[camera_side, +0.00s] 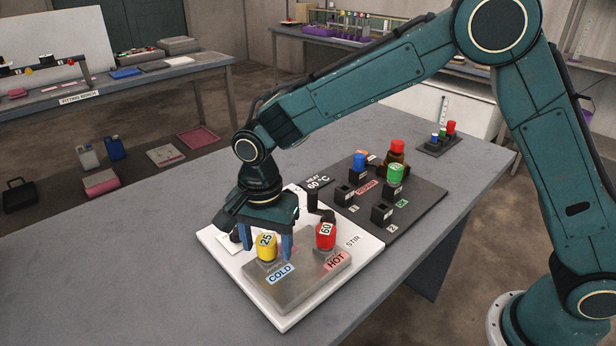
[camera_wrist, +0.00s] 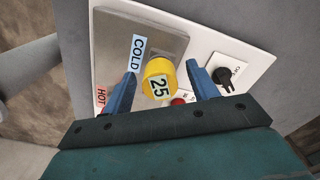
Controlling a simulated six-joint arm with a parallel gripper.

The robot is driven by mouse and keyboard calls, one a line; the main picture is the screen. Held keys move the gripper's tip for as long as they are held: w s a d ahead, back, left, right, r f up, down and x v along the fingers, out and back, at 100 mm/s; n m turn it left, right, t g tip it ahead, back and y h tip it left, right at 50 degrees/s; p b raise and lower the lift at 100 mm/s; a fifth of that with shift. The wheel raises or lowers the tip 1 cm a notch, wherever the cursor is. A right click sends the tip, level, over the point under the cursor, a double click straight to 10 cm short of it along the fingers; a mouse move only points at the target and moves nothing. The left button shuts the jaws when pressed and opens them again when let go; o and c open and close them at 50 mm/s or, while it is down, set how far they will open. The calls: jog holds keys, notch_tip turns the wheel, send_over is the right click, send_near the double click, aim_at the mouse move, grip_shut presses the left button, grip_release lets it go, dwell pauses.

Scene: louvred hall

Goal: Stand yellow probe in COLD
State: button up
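The yellow probe (camera_side: 267,247), its cap marked 25, is upright at the grey block (camera_side: 309,288), behind the COLD label (camera_side: 281,273). How deep it sits is hidden below the cap. My gripper (camera_side: 267,254) points down over it, one finger on each side. In the wrist view, the yellow cap (camera_wrist: 158,80) lies between the open fingers (camera_wrist: 162,72), with a visible gap on both sides. The COLD label (camera_wrist: 138,53) is just left of the cap.
A red cap marked 60 (camera_side: 326,236) stands by the HOT label (camera_side: 336,261), close to my gripper's right. A black knob (camera_wrist: 224,76) is on the white plate (camera_wrist: 256,62). Behind is a dark board (camera_side: 428,197) with blue, green and red-topped items. The table's left is clear.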

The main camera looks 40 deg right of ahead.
jog(key=shift+r, duration=0.1)
jog(key=shift+r, duration=2.4)
notch_tip(320, 180, up, 14)
